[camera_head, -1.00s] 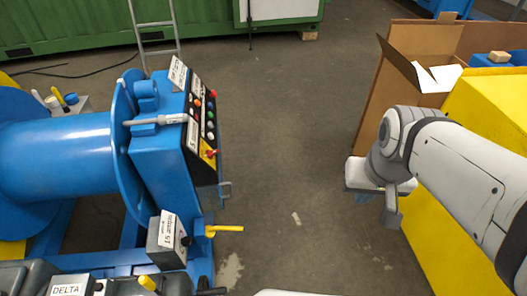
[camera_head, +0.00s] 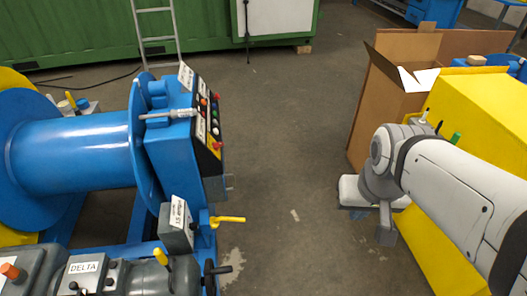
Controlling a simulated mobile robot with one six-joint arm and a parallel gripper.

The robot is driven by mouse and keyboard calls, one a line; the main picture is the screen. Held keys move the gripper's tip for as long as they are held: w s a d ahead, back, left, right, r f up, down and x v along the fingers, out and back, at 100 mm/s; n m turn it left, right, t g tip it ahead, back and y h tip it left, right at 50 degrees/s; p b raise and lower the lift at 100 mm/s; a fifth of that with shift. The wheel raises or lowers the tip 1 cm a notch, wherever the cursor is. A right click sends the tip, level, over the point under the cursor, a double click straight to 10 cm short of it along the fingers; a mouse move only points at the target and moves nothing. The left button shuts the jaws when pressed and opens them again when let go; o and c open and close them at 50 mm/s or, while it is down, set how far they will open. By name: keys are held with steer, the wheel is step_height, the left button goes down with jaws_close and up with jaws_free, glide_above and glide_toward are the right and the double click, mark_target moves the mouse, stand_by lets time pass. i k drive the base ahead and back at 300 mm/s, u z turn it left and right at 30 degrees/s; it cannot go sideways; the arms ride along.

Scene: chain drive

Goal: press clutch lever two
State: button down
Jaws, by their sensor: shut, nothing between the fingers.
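A blue winch machine with a large drum (camera_head: 75,155) stands at the left. Several levers show on it: a yellow handle (camera_head: 229,219) sticking out to the right, a grey lever (camera_head: 168,114) near the control panel, and a yellow-knobbed lever (camera_head: 160,257) at the bottom. No readable label marks which one is clutch lever two. My gripper (camera_head: 386,237) is at the right, shut and empty, pointing down over the floor. It is well apart from the machine and its levers. The fingertips are small and partly hidden by my wrist.
A control panel (camera_head: 210,123) with coloured buttons faces the open floor. A small grey labelled box (camera_head: 176,225) and a black handwheel (camera_head: 212,277) sit below it. A yellow block (camera_head: 480,110) and a cardboard box (camera_head: 385,105) stand at the right. The floor between is clear.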

mark_target(214, 222)
steer(key=u, duration=0.1)
steer(key=i, duration=0.9)
steer(key=z, duration=0.05)
